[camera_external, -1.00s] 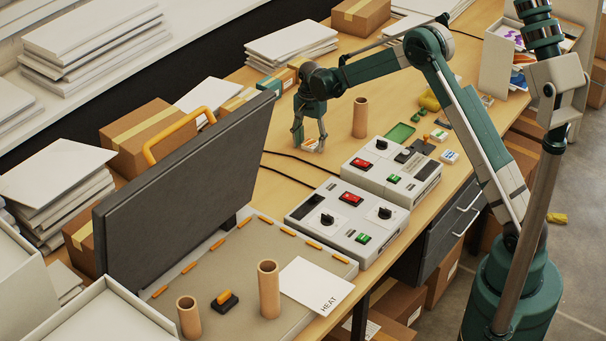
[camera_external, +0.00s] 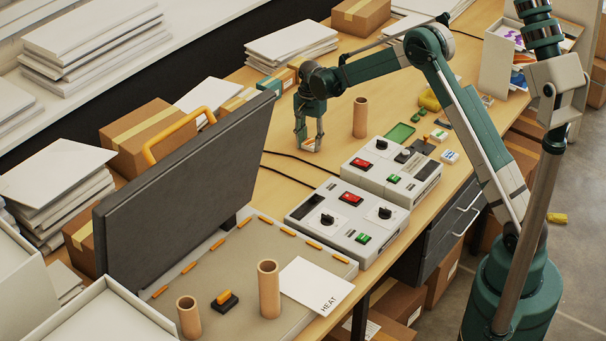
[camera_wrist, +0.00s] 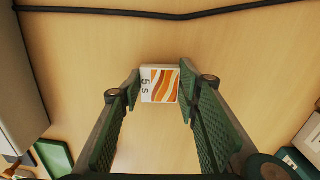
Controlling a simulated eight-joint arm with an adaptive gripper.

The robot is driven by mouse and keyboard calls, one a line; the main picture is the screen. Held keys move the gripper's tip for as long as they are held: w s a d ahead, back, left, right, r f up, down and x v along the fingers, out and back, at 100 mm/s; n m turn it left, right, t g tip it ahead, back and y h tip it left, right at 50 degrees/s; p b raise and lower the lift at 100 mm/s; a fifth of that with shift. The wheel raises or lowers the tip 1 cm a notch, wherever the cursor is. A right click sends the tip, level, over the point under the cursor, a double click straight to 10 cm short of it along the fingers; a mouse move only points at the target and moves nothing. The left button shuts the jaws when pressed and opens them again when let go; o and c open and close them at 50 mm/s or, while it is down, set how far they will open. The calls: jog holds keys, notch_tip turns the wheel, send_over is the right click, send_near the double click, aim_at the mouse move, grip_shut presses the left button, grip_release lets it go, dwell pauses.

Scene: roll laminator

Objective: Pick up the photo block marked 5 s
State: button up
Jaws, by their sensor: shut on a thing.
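The photo block marked 5 s (camera_wrist: 160,85) is white with an orange and brown wavy picture. It lies between the two green finger pads of my gripper (camera_wrist: 159,92) in the wrist view, with the mark on its left side. In the external view my gripper (camera_external: 309,143) points down at the wooden table, shut on the block. Only a small part of the block (camera_external: 309,143) shows there between the fingers. The block is at or very near the table top; I cannot tell whether it touches.
Two grey control boxes (camera_external: 347,217) with red and green switches stand right and in front of my gripper. A brown cardboard tube (camera_external: 360,118) stands to its right. Dark cables (camera_external: 288,176) cross the table. A green tray (camera_external: 399,134) and small blocks lie farther right.

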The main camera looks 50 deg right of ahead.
aim_at(310, 143)
notch_tip(310, 143, up, 10)
jog(key=shift+f, duration=0.15)
dwell(0.4)
